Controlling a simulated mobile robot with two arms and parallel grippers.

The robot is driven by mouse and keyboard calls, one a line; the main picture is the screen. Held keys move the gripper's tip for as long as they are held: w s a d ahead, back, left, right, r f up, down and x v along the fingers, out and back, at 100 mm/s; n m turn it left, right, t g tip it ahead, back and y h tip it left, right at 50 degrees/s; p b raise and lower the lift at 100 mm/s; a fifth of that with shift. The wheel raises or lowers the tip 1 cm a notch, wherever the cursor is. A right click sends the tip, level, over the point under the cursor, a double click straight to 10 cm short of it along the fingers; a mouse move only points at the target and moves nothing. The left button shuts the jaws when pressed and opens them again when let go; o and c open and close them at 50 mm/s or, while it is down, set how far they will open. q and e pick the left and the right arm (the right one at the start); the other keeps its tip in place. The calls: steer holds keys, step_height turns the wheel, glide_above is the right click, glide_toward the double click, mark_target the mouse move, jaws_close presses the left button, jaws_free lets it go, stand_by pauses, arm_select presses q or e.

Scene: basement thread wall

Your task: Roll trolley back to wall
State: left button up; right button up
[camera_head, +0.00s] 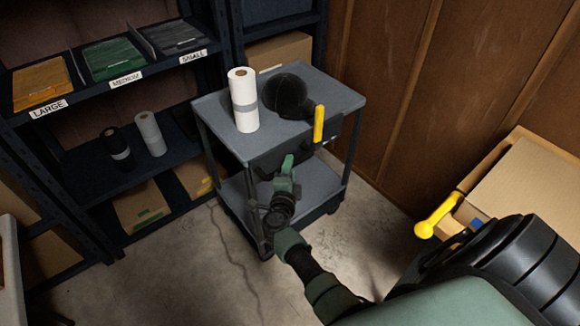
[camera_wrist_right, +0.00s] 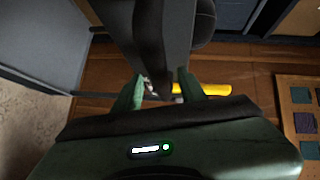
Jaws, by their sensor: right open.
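The trolley (camera_head: 212,110) is a grey two-shelf cart with dark legs, standing upright on the concrete floor between the shelving and the wooden wall (camera_head: 378,80). A white roll (camera_head: 244,104) with a grey band and a black rounded object (camera_head: 287,97) are on its top. A yellow bar (camera_head: 319,124) stands at its right edge. My right gripper (camera_head: 287,168) is at the trolley's near side, just below the top. In the right wrist view its green fingers (camera_wrist_right: 160,90) are apart, with a dark part between or beyond them; contact cannot be told. My left gripper is not in view.
Dark shelving (camera_head: 60,125) with labelled trays and two rolls stands at the left.

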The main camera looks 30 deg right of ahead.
steer(key=shift+x, duration=0.9)
jaws_close()
steer(key=shift+a, duration=0.1)
stand_by(0.7)
